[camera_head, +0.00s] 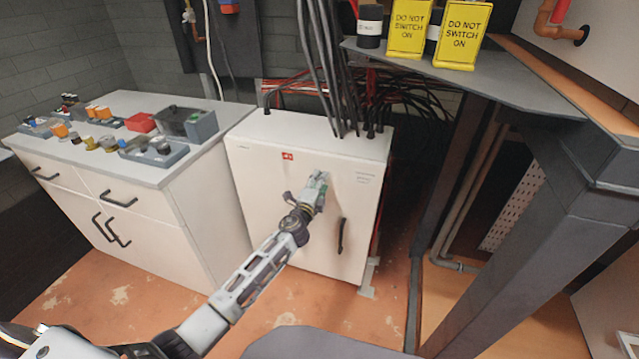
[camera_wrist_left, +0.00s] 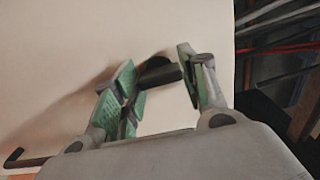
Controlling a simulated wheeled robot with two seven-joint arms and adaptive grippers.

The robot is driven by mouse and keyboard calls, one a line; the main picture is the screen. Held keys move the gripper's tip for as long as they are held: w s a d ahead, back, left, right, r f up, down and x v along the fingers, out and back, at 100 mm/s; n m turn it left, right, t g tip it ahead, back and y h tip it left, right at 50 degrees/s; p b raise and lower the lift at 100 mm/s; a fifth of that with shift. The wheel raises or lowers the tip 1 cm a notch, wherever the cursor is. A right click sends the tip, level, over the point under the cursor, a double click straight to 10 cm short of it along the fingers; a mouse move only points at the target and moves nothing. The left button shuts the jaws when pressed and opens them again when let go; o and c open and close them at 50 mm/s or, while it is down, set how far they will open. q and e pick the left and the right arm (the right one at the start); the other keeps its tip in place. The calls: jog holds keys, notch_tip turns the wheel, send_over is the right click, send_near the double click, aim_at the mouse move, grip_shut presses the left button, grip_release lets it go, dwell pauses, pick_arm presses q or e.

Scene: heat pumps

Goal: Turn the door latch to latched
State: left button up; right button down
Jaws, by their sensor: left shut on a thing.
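The white cabinet door (camera_head: 270,200) is closed, as far as I can see, with a dark bar handle (camera_head: 340,236) low on its right side. My left gripper (camera_head: 319,182) reaches the upper right part of the door. In the left wrist view the black door latch (camera_wrist_left: 160,73) lies between the green-padded fingers of my left gripper (camera_wrist_left: 157,66), which is shut on it. The fingers hide the latch in the head view, and I cannot tell its exact angle. The end of the bar handle shows at the lower left of the wrist view (camera_wrist_left: 25,160). My right gripper is not in view.
Black cables (camera_head: 325,75) run into the cabinet's top. A white drawer unit (camera_head: 150,190) with coloured switches and boxes stands to the left. A dark table (camera_head: 480,85) with two yellow "do not switch on" signs (camera_head: 461,35) stands to the right. The floor before the cabinet is clear.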

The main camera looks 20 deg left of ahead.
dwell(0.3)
pick_arm(q)
jog(key=o, duration=1)
jog(key=shift+s, duration=0.15)
jog(key=shift+s+a, duration=0.2)
jog(key=shift+s, duration=5.65)
